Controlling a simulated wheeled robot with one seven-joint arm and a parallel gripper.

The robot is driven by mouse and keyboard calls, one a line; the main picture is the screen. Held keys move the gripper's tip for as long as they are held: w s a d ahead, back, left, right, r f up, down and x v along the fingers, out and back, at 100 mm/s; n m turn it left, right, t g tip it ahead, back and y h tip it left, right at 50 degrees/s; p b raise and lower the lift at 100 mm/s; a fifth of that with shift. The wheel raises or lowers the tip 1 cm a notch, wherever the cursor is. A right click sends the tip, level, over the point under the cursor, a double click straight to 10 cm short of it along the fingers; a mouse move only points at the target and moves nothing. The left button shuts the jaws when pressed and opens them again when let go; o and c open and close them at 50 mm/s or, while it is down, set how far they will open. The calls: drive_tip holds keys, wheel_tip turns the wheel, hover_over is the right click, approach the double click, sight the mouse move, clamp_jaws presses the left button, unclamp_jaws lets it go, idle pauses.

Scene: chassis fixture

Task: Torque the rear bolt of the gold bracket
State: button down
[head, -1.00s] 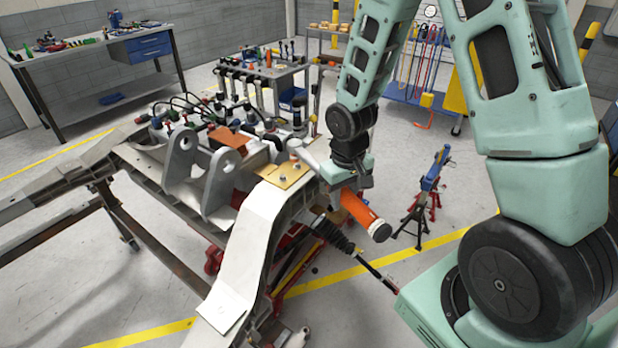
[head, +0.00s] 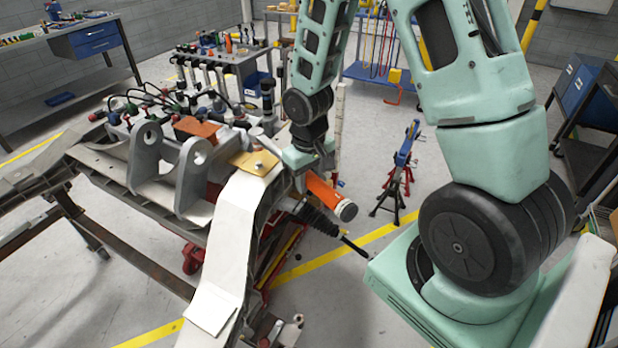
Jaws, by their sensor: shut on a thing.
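The gold bracket (head: 246,161) is a flat plate on top of the chassis, where the pale rail meets it. One bolt (head: 259,165) shows on its near part; the rear bolt cannot be made out. My gripper (head: 299,171) is just right of the bracket, shut on an orange-handled tool (head: 323,191). The tool's handle slants down to the right, ending in a pale cap. A grey tool head reaches left from the gripper toward the bracket's rear edge. Whether it touches a bolt cannot be told.
Two grey upright lugs (head: 186,178) with holes stand left of the bracket. Several hoses and fittings lie behind them. A blue and red stand (head: 401,170) is on the floor to the right, with open floor around it.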

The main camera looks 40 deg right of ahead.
wheel_tip(320, 180, down, 3)
drive_tip(key=b, duration=0.2)
drive_tip(key=shift+a+f+b, duration=0.1)
drive_tip(key=shift+f+b, duration=0.05)
drive_tip(key=shift+b, duration=0.2)
drive_tip(key=shift+a, duration=0.2)
drive_tip(key=shift+f+b, duration=0.8)
drive_tip(key=shift+f, duration=0.3)
idle(0.7)
drive_tip(key=shift+a, duration=0.15)
drive_tip(key=shift+a+m, duration=0.4)
drive_tip(key=shift+a, duration=0.2)
drive_tip(key=shift+a+b, duration=0.35)
drive_tip(key=shift+a, duration=0.05)
drive_tip(key=shift+w+a+m, duration=0.15)
drive_tip(key=shift+a+m, duration=0.25)
drive_tip(key=shift+a, duration=0.05)
